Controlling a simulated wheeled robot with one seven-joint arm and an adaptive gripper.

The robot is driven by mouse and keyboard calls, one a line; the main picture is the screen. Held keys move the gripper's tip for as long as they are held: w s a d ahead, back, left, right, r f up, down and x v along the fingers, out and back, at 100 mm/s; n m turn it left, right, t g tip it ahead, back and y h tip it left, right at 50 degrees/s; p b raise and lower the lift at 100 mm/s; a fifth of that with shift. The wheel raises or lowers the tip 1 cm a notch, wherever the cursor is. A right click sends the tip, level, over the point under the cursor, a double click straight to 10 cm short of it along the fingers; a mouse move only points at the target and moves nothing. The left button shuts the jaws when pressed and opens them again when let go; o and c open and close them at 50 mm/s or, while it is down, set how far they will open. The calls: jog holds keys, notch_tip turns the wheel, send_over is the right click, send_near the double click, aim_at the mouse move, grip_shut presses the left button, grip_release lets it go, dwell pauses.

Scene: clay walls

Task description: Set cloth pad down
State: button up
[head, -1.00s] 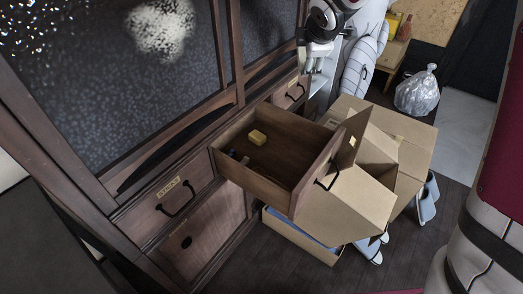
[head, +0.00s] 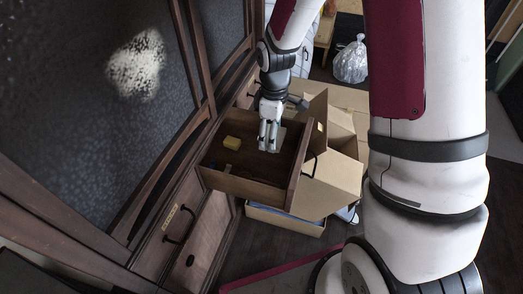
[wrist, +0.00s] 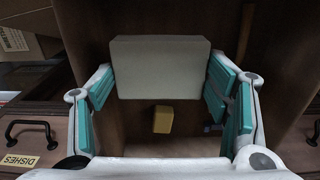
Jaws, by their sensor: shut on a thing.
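The cloth pad (wrist: 160,68) is a pale grey-beige rectangular block. In the wrist view it spans the space between the green-lined fingers of my gripper (wrist: 160,88), which is shut on it. In the head view my gripper (head: 269,136) points down over the open wooden drawer (head: 245,188). The pad is mostly hidden there behind the fingers. Whether it touches the drawer floor I cannot tell.
An open cardboard box (head: 334,178) stands right of the drawer. A closed drawer labelled DISHES (wrist: 30,137) shows in the wrist view.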

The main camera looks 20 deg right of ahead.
aim_at(271, 154)
notch_tip(271, 154, down, 6)
jog(key=shift+f+b, duration=0.2)
jog(key=shift+b, duration=0.75)
jog(key=shift+r, duration=0.1)
jog(key=o, duration=0.7)
jog(key=shift+o, duration=0.2)
